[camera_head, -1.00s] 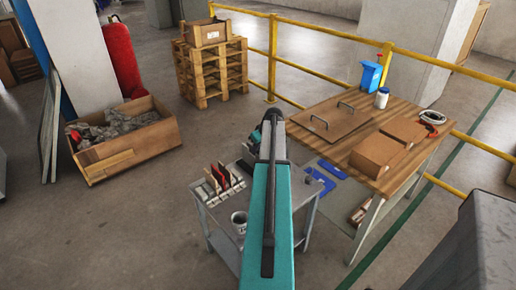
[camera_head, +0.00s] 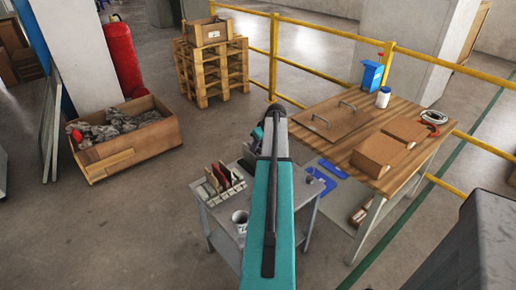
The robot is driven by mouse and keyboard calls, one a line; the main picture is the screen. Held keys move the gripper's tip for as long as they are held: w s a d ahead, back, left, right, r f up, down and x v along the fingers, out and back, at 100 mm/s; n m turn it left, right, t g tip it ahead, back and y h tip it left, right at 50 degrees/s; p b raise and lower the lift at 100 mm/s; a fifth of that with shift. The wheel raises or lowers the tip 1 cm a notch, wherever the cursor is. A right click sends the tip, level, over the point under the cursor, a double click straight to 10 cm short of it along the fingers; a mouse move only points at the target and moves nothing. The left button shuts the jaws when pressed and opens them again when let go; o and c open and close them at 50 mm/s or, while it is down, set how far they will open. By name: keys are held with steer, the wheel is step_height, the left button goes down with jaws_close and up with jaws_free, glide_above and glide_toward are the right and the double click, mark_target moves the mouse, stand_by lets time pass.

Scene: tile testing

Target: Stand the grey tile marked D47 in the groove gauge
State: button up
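Several thin tiles stand upright in a rack (camera_head: 224,185) on the left of a small grey table (camera_head: 216,216). Their faces look grey, brown and reddish. No marking is readable, so I cannot tell which tile is D47. I cannot make out the groove gauge; my arm covers the middle of the small table. My teal arm reaches forward over that table, and dark and teal wrist parts show at its far end. My gripper itself is hidden behind the arm.
The wooden workbench (camera_head: 345,150) at right holds cardboard boxes (camera_head: 379,154), a handled board (camera_head: 331,121) and a white bottle (camera_head: 383,97).

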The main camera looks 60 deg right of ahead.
steer(key=b+v, duration=0.1)
steer(key=v, duration=1.1)
steer(key=shift+s, duration=0.1)
stand_by(0.4)
